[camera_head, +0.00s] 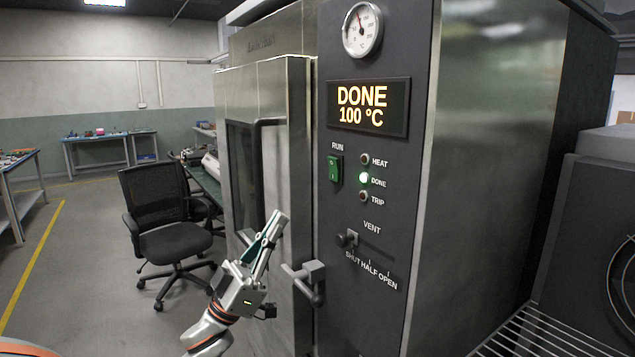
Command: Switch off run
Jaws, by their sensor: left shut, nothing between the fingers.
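The green RUN rocker switch (335,168) is on the dark control panel (390,220) of a steel oven, under the label RUN. The display (368,107) above it reads DONE 100 °C. My right gripper is not in view.
A VENT lever (346,239) juts from the panel below the switch. An office chair (165,220) stands at left. A wire rack (545,335) is at lower right.

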